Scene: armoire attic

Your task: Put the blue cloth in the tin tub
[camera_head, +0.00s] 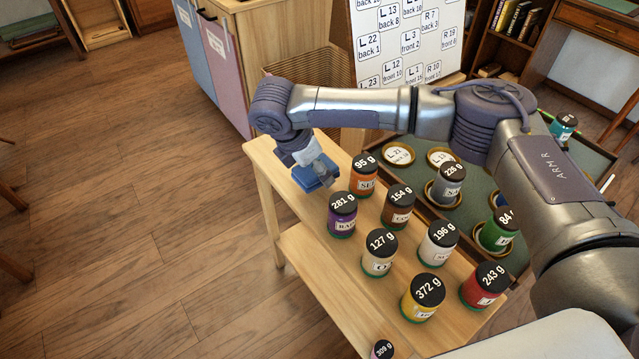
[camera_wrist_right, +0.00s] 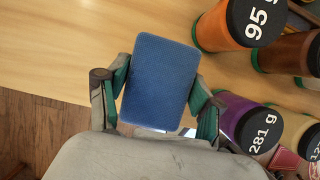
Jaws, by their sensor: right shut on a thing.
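The blue cloth (camera_head: 308,180) is a small folded pad at the far left end of the light wooden table (camera_head: 262,160). My right gripper (camera_head: 322,168) reaches over from the right and is shut on the cloth. In the right wrist view the cloth (camera_wrist_right: 160,78) sits between the two green-padded fingers, over the wood. I cannot tell whether it touches the table top. No tin tub can be made out in either view. My left gripper is not in view.
Several labelled jars crowd the table just right of the cloth, the nearest being the orange jar (camera_head: 363,182) and the purple jar (camera_head: 341,222). A green-lined tray (camera_head: 415,178) with round holders lies behind. A label board (camera_head: 405,40) stands at the back.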

